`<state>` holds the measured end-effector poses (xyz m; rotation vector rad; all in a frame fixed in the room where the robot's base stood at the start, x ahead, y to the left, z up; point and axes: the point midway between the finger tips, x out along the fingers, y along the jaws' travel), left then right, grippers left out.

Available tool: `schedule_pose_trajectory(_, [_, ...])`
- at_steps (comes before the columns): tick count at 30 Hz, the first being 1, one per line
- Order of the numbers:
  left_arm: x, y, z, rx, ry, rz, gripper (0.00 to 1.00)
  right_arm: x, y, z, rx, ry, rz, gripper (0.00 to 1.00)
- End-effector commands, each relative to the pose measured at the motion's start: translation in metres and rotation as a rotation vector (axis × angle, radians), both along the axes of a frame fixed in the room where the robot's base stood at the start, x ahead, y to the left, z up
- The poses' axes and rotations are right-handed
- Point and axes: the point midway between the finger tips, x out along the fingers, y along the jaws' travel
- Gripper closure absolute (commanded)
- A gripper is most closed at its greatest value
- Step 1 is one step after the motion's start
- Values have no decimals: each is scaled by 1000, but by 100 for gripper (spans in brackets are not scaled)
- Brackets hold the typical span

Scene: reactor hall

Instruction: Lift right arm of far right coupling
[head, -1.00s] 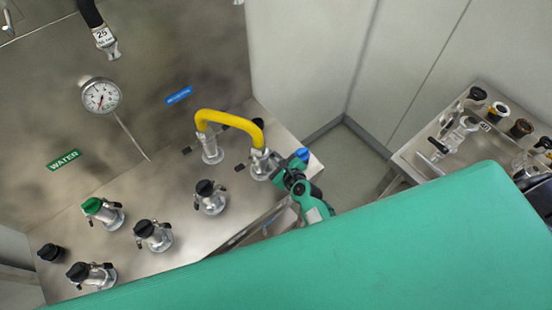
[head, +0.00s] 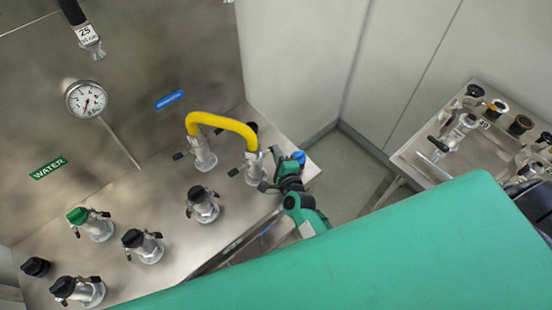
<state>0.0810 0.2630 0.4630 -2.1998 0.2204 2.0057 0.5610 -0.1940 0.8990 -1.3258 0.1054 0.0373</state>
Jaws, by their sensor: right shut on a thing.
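The far right coupling (head: 254,168) is a silver fitting on the steel bench, under the right end of a yellow hose (head: 222,122). Its left arm (head: 234,172) sticks out to the left with a black tip. My right gripper (head: 270,172), black with green parts, is at the coupling's right side. It is shut on the coupling's right arm, which is mostly hidden by the fingers. How far that arm is raised cannot be told. My left gripper is not in view.
A second coupling (head: 203,155) holds the hose's left end. Several capped couplings, one with a green cap (head: 78,215), stand to the left. A gauge (head: 87,99) is on the back panel. My green body part covers the lower right. Another bench (head: 405,160) with fittings stands right.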

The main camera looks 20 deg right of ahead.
Motion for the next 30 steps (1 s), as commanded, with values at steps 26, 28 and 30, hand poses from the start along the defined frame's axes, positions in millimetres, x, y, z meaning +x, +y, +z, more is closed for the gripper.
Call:
schedule_pose_trajectory(26, [0, 0, -24, 0, 0, 0, 100, 0, -1, 17, -376, -136, 1, 100])
schedule_pose_trajectory(28, [0, 0, -24, 0, 0, 0, 100, 1, -1, 17, -377, -136, 1, 100])
schedule_pose_trajectory(30, [0, 0, -24, 0, 0, 0, 100, 1, -1, 18, -377, -136, 1, 100])
